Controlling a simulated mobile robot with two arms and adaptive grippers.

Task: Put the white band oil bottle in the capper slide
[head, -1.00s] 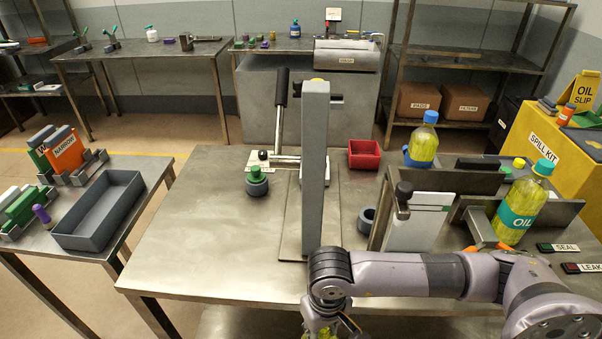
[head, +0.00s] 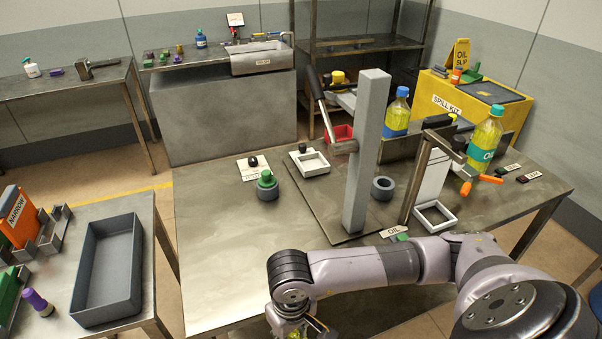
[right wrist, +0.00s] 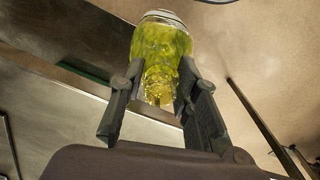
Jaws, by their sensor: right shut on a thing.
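My right gripper (right wrist: 155,110) is shut on a bottle of yellow-green oil (right wrist: 160,62), with a pale whitish band at the top of the picture. In the head view the gripper (head: 297,332) and a bit of the bottle show at the bottom edge, in front of the table. The capper, with a tall grey post (head: 368,150) and a long lever, stands on the table. A white square frame, which looks like its slide (head: 312,164), sits empty left of the post. My left gripper is not in view.
Another white frame (head: 448,222) lies by the stand with the white panel. Blue-band (head: 397,118) and teal-band (head: 484,140) bottles stand at the right. A green-topped grey piece (head: 267,187) and grey ring (head: 382,189) stand on the table. The front-left tabletop is clear.

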